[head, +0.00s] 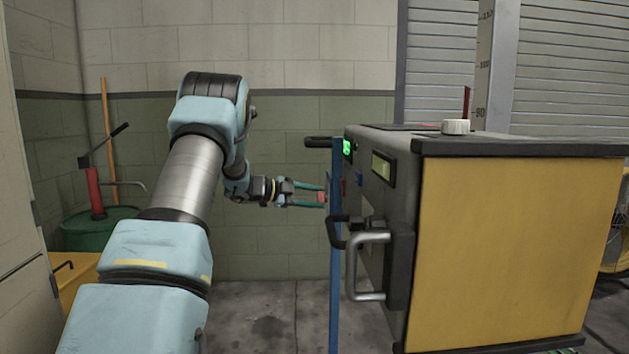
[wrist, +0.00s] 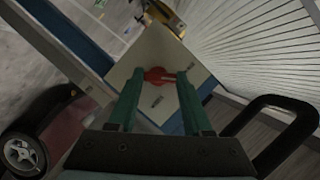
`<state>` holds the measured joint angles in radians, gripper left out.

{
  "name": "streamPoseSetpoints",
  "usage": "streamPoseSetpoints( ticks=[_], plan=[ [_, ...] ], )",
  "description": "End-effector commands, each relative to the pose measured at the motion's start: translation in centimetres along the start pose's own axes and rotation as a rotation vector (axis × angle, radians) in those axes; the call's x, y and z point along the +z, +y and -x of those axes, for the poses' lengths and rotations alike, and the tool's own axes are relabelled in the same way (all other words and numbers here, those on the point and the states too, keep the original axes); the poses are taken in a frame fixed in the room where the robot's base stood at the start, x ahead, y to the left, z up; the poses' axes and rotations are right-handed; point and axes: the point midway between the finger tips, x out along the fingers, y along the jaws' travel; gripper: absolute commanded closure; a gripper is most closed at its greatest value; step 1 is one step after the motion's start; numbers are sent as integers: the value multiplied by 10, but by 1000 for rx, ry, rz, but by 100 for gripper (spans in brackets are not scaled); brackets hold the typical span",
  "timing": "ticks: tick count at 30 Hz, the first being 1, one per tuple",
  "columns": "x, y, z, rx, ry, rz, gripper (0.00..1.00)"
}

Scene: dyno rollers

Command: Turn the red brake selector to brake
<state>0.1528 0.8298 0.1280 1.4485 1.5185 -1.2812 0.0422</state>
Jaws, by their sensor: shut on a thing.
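The red brake selector (wrist: 158,76) is a red knob on a pale panel (wrist: 150,52) with small dark lettering, too blurred to read. In the wrist view it sits between the green fingertips of my gripper (wrist: 160,82), which are shut on it. In the head view my gripper (head: 322,197) reaches right to the cabinet's left side, with the red selector (head: 320,197) at its fingertips. The fingers partly cover the selector, and I cannot tell which setting it points to.
A blue upright (head: 336,260) stands close by the gripper. A green drum (head: 98,232) stands at the left. Floor between is clear.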

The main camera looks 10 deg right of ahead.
Motion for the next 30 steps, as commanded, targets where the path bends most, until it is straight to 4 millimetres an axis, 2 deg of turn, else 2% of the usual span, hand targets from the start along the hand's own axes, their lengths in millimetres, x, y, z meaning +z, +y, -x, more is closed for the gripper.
streamPoseSetpoints(
  ticks=[1,10,26,27,30],
  plan=[
    [-3,-5,2,11,-1,23,100],
    [0,-2,0,47,0,111,100],
    [1,0,0,53,0,129,100],
    [1,0,0,53,0,129,46],
    [1,0,0,53,0,128,34]
  ],
)
